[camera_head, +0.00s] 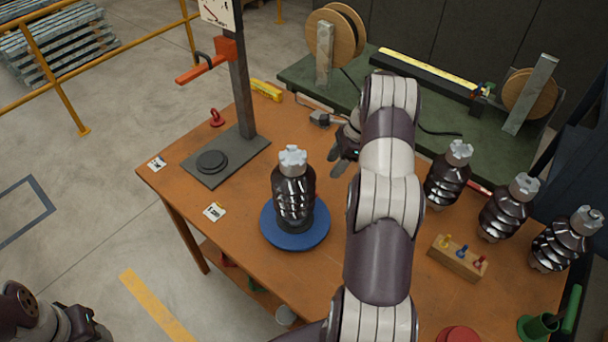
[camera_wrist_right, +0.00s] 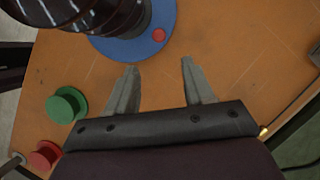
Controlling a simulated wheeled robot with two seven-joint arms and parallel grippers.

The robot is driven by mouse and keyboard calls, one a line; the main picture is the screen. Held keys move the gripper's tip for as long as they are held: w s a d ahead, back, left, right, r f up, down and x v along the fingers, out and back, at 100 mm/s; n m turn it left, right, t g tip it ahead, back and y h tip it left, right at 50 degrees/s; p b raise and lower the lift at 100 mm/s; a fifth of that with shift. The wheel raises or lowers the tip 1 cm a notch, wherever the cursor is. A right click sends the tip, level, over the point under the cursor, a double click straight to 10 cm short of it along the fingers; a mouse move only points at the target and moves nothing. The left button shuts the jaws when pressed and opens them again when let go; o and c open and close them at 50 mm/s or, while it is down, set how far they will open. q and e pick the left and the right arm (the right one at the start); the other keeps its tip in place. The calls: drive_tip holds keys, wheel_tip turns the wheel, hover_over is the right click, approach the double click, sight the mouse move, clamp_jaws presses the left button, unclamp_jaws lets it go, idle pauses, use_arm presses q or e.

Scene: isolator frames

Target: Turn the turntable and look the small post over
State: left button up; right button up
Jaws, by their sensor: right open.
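The turntable is a blue disc (camera_head: 322,234) on the orange workbench. The small post (camera_head: 293,195), dark, glossy and ribbed with a pale notched metal cap, stands upright on it. My right gripper (camera_head: 335,163) is open and empty, behind and right of the post, apart from it. In the right wrist view the open fingers (camera_wrist_right: 160,66) point at the turntable's rim (camera_wrist_right: 165,14), just short of it, with bare bench between them. A red round spot (camera_wrist_right: 159,35) lies on the disc near that rim. The post (camera_wrist_right: 90,15) is cut off there. Only part of my left arm shows, lower left.
Several similar dark posts (camera_head: 502,208) stand at right, near a wooden block (camera_head: 457,258) with coloured pegs. A stand with a grey base (camera_head: 228,160) is left of the turntable. White cards (camera_head: 214,212) lie nearby. A green bench (camera_head: 310,80) stands behind.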

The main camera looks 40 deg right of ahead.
drive_tip(key=x, duration=1.2)
drive_tip(key=shift+w+a+r, duration=0.1)
drive_tip(key=shift+w+r, duration=0.05)
drive_tip(key=shift+f, duration=0.2)
drive_tip(key=shift+a, duration=0.1)
clamp_jaws()
